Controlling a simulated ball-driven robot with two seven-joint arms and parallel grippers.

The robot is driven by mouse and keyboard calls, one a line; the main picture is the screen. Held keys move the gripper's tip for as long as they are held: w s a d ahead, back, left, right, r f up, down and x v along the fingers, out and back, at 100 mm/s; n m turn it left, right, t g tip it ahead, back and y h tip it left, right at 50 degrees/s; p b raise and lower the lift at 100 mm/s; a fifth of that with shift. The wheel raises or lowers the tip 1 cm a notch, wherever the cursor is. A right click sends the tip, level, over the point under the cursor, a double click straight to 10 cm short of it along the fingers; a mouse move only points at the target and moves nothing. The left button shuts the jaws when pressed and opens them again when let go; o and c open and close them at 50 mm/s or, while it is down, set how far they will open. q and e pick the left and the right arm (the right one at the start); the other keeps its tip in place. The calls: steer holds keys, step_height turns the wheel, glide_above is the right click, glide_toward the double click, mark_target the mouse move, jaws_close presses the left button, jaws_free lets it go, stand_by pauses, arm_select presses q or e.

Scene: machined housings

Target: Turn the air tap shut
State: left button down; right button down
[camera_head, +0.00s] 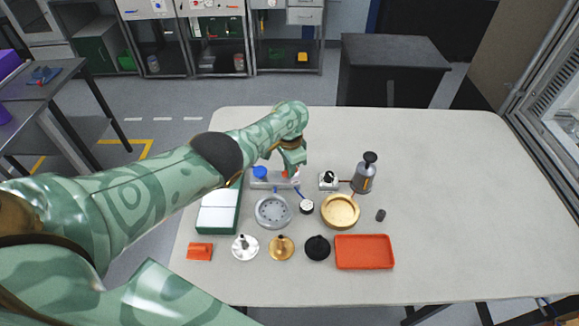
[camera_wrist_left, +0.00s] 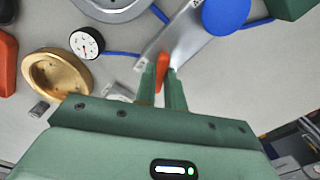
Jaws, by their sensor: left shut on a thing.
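The air tap shows as an orange-red lever (camera_wrist_left: 162,68) at the end of a grey metal bar (camera_wrist_left: 185,35) in the left wrist view. My left gripper (camera_wrist_left: 161,80) is shut on this lever, one finger on each side. In the head view my left gripper (camera_head: 293,164) reaches down over the right end of the bar (camera_head: 262,184), and the lever is mostly hidden by it. A round blue part (camera_head: 260,172) sits on the bar's left end. A blue hose (camera_wrist_left: 122,53) runs from near the lever towards a dial gauge (camera_wrist_left: 87,43). My right gripper is not in view.
An orange tray (camera_head: 364,252), several knobbed parts and a green-edged white box (camera_head: 217,216) lie nearer. The table's right side is clear.

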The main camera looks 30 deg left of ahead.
arm_select(q)
steer(key=m, duration=0.5)
steer(key=shift+m, duration=0.3)
stand_by(0.4)
steer(key=c, duration=1.5)
jaws_free()
steer(key=shift+w+d, duration=0.1)
step_height(320, 180, up, 16)
steer(key=p, duration=1)
steer(key=shift+r+p, duration=0.15)
steer(key=shift+p, duration=0.15)
